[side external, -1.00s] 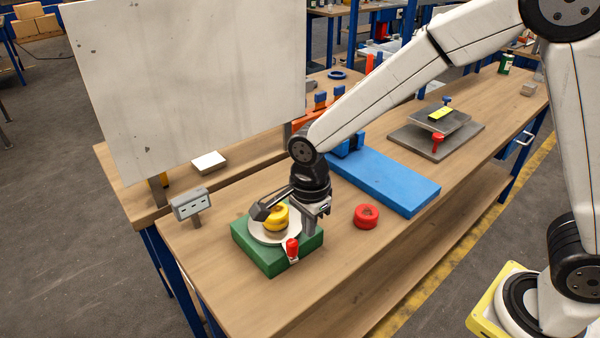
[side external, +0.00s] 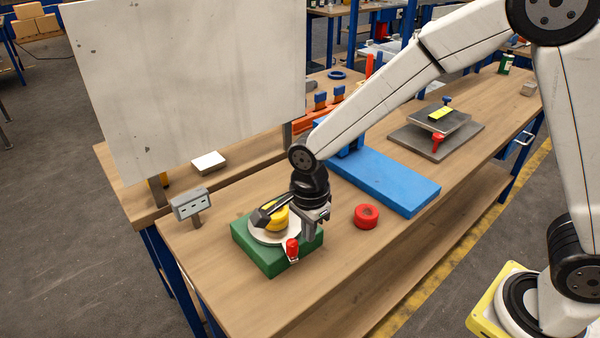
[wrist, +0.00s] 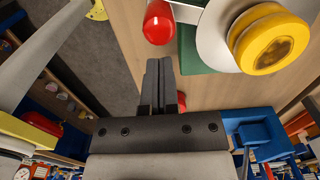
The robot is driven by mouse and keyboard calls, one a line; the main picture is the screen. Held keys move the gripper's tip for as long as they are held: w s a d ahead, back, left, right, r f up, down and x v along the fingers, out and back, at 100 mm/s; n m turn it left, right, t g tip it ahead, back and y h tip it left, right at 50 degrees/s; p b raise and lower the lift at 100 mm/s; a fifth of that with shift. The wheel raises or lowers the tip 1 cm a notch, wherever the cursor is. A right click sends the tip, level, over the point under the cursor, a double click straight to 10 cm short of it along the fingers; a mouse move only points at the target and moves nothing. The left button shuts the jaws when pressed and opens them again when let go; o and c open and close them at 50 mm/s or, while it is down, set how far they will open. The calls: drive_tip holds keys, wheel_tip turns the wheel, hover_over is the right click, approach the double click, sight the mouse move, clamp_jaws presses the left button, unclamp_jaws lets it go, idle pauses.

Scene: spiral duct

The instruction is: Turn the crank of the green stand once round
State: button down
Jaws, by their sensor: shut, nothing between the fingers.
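The green stand (side external: 268,261) sits near the bench's left front edge, with a pale round plate (side external: 262,238) on top. A yellow ring-shaped piece (side external: 276,222) rests on the plate and shows in the wrist view (wrist: 270,42). The crank's red knob (side external: 292,248) stands upright at the stand's front; it also shows in the wrist view (wrist: 158,22). My gripper (side external: 309,236) points down just right of the knob, apart from it. In the wrist view its fingers (wrist: 158,75) are together, with nothing between them. The gripper hides part of the stand's right side.
A red ring (side external: 366,216) lies on the bench right of my gripper. A long blue block (side external: 385,180) lies behind it. A small grey panel (side external: 191,204) stands left of the stand, and a large pale board (side external: 185,85) stands behind. The bench front is clear.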

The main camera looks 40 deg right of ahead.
sight(290, 242)
drive_tip(key=shift+f, duration=0.65)
drive_tip(key=shift+f, duration=0.25)
drive_tip(key=shift+a, duration=0.1)
drive_tip(key=shift+a, duration=0.95)
drive_tip(key=shift+w+a, duration=0.3)
drive_tip(key=shift+a, duration=0.65)
